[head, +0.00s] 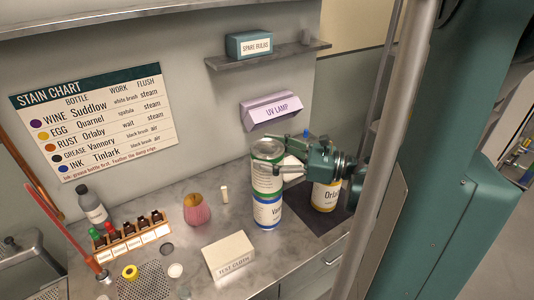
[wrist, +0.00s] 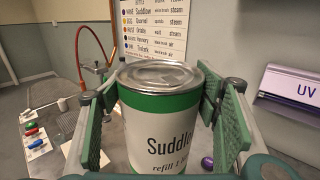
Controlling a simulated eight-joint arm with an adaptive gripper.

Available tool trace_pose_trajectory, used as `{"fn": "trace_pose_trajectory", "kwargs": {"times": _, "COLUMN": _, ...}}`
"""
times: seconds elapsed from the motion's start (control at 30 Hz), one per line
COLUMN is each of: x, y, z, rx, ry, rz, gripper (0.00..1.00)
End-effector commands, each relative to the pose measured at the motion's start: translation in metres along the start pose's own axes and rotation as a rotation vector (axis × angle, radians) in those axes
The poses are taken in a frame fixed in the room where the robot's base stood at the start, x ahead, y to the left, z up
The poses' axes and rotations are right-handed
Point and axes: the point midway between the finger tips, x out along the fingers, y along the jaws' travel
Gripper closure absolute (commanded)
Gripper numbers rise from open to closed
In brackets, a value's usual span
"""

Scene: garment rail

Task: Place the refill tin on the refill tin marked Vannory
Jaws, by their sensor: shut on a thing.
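My gripper (head: 288,154) is shut on a refill tin (head: 265,178) with green bands and a silver lid. In the wrist view this tin (wrist: 160,128) reads "Suddlow" and stands upright between the finger pads. In the head view it is directly above a blue-banded refill tin (head: 267,213) whose label shows "Van" and is partly cut off. The two look lined up, with no clear gap; I cannot tell whether they touch. The blue-banded tin stands upright on the counter and is hidden in the wrist view.
A yellow-banded tin (head: 326,196) reading "Orla" stands on a dark mat (head: 304,217) below my gripper. The UV lamp (head: 277,111) is on the wall behind.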

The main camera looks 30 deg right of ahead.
Motion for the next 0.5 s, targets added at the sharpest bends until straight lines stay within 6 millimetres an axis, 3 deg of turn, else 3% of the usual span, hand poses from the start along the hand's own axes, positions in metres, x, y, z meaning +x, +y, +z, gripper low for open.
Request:
{"fn": "trace_pose_trajectory", "kwargs": {"times": 0.13, "x": 0.0000, "y": -0.0001, "z": -0.0030, "rx": 0.000, "ry": -0.001, "rz": 0.000, "gripper": 0.77}}
{"fn": "trace_pose_trajectory", "kwargs": {"times": 0.17, "x": 0.0000, "y": -0.0001, "z": -0.0028, "rx": 0.000, "ry": 0.000, "rz": 0.000, "gripper": 0.35}}
{"fn": "trace_pose_trajectory", "kwargs": {"times": 0.23, "x": 0.0000, "y": -0.0001, "z": -0.0024, "rx": 0.000, "ry": 0.000, "rz": 0.000, "gripper": 0.25}}
{"fn": "trace_pose_trajectory", "kwargs": {"times": 0.5, "x": 0.0000, "y": 0.0000, "z": -0.0024, "rx": 0.000, "ry": 0.000, "rz": 0.000, "gripper": 0.24}}
